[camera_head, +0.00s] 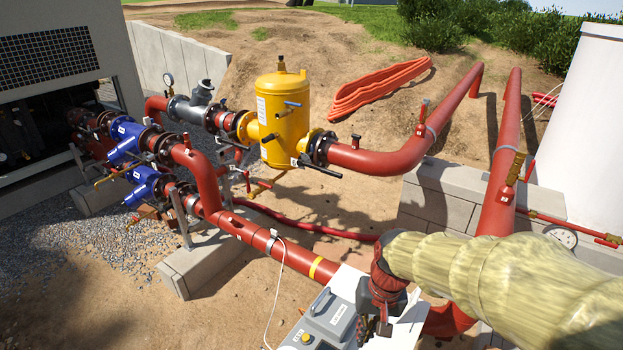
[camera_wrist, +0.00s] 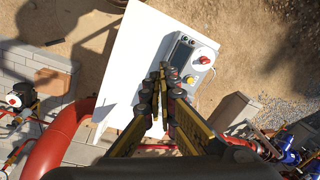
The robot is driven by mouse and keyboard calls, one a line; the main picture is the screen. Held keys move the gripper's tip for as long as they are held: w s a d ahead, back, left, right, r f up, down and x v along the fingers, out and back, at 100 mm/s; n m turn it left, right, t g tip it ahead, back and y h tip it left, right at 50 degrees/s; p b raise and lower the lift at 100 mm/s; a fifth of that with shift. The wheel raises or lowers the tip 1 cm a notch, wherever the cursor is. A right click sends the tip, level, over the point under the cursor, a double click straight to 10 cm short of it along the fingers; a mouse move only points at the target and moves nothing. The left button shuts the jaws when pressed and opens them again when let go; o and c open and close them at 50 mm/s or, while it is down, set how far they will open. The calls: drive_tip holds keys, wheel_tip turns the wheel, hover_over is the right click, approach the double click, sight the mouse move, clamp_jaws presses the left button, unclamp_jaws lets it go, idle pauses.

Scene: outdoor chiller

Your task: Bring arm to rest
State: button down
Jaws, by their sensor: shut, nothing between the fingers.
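My arm, in a pale yellow sleeve, reaches in from the right edge of the head view. My gripper (camera_head: 381,328) hangs down at its end, over the white panel with the grey control box. In the wrist view my gripper (camera_wrist: 164,72) is shut, its fingers together with nothing between them. The fingertips overlap the near side of the grey control box (camera_wrist: 190,62) in that view. I cannot tell whether they touch it. The box (camera_head: 330,318) also shows in the head view, partly cut off by the bottom edge.
The white panel (camera_wrist: 133,60) lies under my gripper. A large red pipe (camera_wrist: 62,145) runs close beside it. A yellow tank (camera_head: 283,125) with valves, blue pumps (camera_head: 126,140), a grey block wall (camera_head: 440,205) and a white tank (camera_head: 583,110) stand around. Sandy ground (camera_head: 225,315) is open at front left.

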drive_tip(key=s+d+f+n+t+h+b, duration=0.1)
drive_tip(key=s+d+t+b, duration=0.4)
drive_tip(key=s+b, duration=0.7)
drive_tip(key=d+f+b, duration=0.1)
drive_tip(key=d+b, duration=0.1)
drive_tip(key=b, duration=0.1)
drive_tip(key=shift+s, duration=0.35)
drive_tip(key=c, duration=2.6)
unclamp_jaws()
drive_tip(key=shift+r, duration=0.1)
